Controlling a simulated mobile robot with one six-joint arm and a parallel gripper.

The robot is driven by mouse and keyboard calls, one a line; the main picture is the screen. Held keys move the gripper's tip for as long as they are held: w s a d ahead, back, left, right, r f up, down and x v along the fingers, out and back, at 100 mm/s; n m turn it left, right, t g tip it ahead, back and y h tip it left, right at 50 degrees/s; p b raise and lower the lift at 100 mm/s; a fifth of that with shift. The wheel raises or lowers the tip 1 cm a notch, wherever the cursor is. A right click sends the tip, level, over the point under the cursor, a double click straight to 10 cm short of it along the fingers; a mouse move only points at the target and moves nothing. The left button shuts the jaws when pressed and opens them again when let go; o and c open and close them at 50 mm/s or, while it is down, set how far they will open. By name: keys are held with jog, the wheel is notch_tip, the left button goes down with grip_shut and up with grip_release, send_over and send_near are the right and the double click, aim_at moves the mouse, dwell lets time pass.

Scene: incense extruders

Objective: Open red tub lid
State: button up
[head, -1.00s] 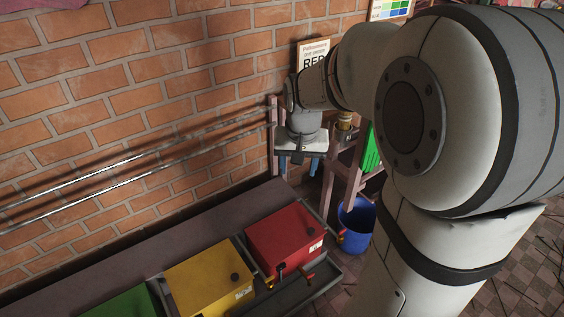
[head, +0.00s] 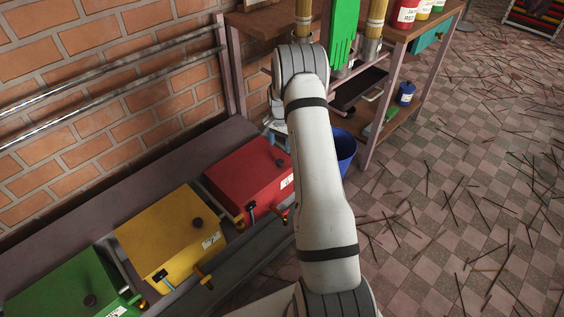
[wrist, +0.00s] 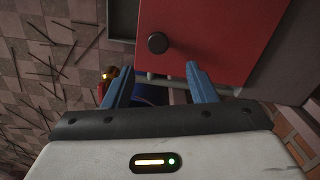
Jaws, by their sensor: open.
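The red tub (head: 238,178) stands at the far end of a row of tubs. Its flat red lid (wrist: 215,40) looks closed. A round black knob sits on the lid in the head view (head: 281,163) and in the wrist view (wrist: 157,42). My gripper (wrist: 158,68) is open and empty, its two blue fingers apart. In the wrist view the knob appears just beyond the fingertips, roughly centred between them. In the head view my arm hides most of the gripper and the tub's right side.
A yellow tub (head: 168,232) and a green tub (head: 72,290) stand nearer in the same row. A blue bin (head: 345,150) is beyond the red tub, beside a wooden shelf (head: 232,85). The brick wall (head: 120,90) runs along the left.

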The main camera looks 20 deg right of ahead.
aim_at(280, 160)
notch_tip(280, 160, down, 8)
jog(key=b, duration=0.2)
jog(key=shift+r+b, duration=0.15)
jog(key=shift+b, duration=0.25)
